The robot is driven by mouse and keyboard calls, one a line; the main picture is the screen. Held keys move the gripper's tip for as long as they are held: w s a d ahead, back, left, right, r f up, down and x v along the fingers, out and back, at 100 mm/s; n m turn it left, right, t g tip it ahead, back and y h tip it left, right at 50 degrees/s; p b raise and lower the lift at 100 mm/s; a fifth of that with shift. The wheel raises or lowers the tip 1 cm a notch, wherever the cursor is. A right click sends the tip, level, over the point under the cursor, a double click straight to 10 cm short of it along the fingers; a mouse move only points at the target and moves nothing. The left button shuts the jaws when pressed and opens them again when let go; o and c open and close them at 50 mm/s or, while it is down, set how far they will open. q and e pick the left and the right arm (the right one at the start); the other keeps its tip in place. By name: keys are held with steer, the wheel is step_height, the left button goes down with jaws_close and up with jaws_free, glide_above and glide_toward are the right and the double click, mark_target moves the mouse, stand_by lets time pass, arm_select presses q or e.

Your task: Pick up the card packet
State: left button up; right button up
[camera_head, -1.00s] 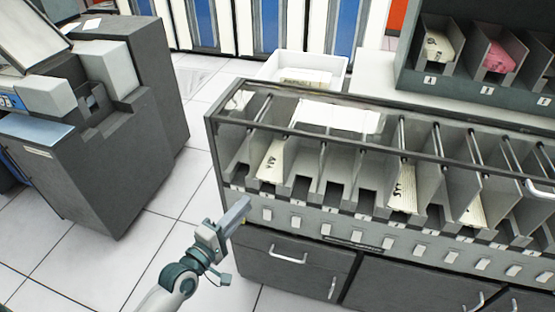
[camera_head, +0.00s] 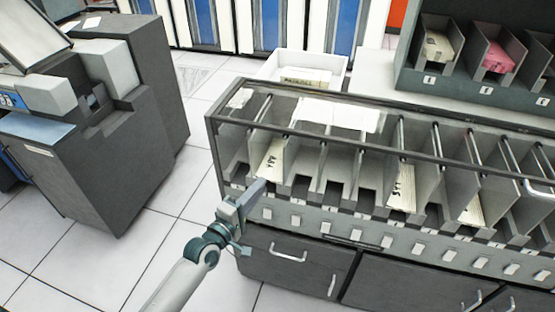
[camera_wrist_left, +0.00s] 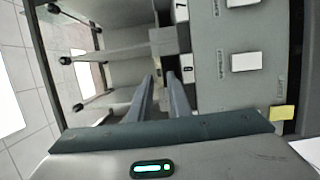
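Cream card packets stand in the sorter's slots in the head view: one near the left end (camera_head: 270,160), one further right (camera_head: 402,190) and one more at the right (camera_head: 473,205). The task does not say which packet is meant. My left gripper (camera_head: 255,194) is in front of the sorter's left end, a little below and left of the nearest packet, and apart from it. In the left wrist view its two fingers (camera_wrist_left: 163,82) are a small way apart with nothing clearly between them. They point toward the slots. My right gripper is not in view.
The card sorter (camera_head: 345,240) has thin slot dividers and a clear top cover with a rail. A white bin (camera_head: 268,66) behind it holds another packet. A shelf at the back right holds a cream packet (camera_head: 438,45) and a pink one (camera_head: 498,57). A grey machine (camera_head: 110,150) stands left; floor lies between.

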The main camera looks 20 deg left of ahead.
mark_target(268, 177)
arm_select(q)
steer(key=shift+x, duration=2.65)
jaws_close()
